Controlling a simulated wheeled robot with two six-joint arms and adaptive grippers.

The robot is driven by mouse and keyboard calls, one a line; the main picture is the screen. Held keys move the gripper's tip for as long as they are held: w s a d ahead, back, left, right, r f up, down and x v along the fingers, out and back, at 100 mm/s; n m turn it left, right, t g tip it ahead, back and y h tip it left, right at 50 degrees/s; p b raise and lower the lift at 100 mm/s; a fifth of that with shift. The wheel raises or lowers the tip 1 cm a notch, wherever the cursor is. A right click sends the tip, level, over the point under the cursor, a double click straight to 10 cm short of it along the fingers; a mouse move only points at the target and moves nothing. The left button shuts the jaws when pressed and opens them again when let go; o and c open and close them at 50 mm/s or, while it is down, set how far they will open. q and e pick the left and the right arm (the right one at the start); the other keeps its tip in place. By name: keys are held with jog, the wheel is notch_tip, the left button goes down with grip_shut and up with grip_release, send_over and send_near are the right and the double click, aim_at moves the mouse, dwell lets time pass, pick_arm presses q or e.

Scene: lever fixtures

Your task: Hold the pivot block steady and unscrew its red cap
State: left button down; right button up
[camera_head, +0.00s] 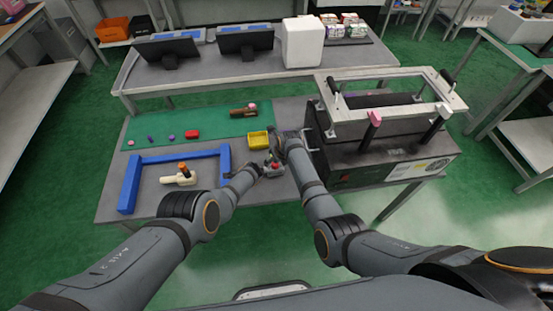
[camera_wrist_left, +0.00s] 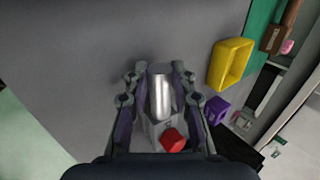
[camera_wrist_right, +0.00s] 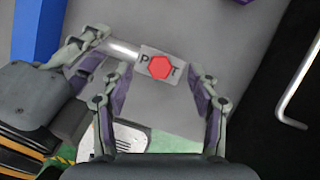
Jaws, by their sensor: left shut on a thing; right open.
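The pivot block (camera_wrist_right: 148,58) is a pale grey block with the letters P and T and a silver cylinder (camera_wrist_right: 122,47) on one side. Its red hexagonal cap (camera_wrist_right: 160,67) sits between the letters and faces up in the right wrist view. My left gripper (camera_wrist_left: 160,76) is shut on the pivot block, with its fingers either side of the silver cylinder (camera_wrist_left: 161,95); the red cap (camera_wrist_left: 173,140) shows near its palm. My right gripper (camera_wrist_right: 158,78) is open and empty, its fingers either side of the cap in the picture. The gap in height is unclear.
A yellow bin (camera_head: 258,140) stands just behind the block. A blue frame (camera_head: 129,185) and a cream part with an orange top (camera_head: 180,177) lie left. A large dark fixture with levers (camera_head: 385,150) stands close on the right. The green mat (camera_head: 215,125) holds small parts.

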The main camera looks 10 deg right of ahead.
aim_at(278, 164)
jog(key=shift+f, duration=1.45)
grip_shut()
jog(key=n, duration=0.1)
jog(key=n+y, duration=0.1)
jog(key=n, duration=0.1)
jog(key=n+g, duration=0.1)
jog(key=shift+w+d+n, duration=0.15)
jog(key=shift+d+n, duration=0.15)
jog(key=n+g+y, duration=0.1)
jog(key=n, duration=0.2)
jog(key=shift+w, duration=0.1)
grip_release()
